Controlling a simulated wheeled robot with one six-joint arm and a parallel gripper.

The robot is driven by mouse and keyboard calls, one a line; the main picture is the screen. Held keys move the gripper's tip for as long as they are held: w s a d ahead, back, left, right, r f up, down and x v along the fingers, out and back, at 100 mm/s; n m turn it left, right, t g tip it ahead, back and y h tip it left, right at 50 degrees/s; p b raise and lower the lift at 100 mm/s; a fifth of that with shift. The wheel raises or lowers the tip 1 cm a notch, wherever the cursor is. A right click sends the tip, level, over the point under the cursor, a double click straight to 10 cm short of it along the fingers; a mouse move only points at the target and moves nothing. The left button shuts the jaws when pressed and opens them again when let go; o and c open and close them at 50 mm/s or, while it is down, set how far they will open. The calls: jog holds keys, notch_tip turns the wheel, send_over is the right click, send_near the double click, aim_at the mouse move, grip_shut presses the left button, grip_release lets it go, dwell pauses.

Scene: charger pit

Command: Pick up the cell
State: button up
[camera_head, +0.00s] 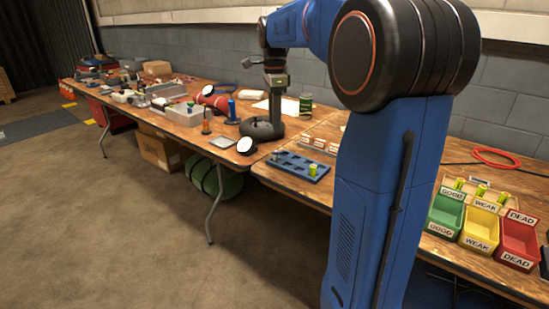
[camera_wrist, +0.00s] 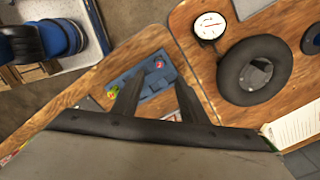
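A blue slotted tray (camera_head: 296,167) lies on the wooden table; in the wrist view the tray (camera_wrist: 130,77) shows beyond my fingers. A yellow-green cell (camera_head: 313,170) stands near its right end. The wrist view shows a yellow-green item (camera_wrist: 114,91) near one finger and a small red-topped item (camera_wrist: 159,64) in the tray. Which of them is the task's cell I cannot tell. My gripper (camera_wrist: 158,82) is open, with nothing between its fingers. In the head view my gripper (camera_head: 277,108) hangs over the table, behind and left of the tray.
Green GOOD (camera_head: 445,215), yellow WEAK (camera_head: 479,228) and red DEAD (camera_head: 514,242) bins stand at right, with several cells behind them. A black ring-shaped object (camera_head: 261,131) and a round gauge (camera_head: 246,146) sit near the tray. The left table (camera_head: 195,140) is cluttered.

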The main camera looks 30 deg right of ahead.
aim_at(275, 151)
notch_tip(275, 151, down, 11)
jog(key=shift+d+r, duration=0.1)
grip_shut()
dwell(0.6)
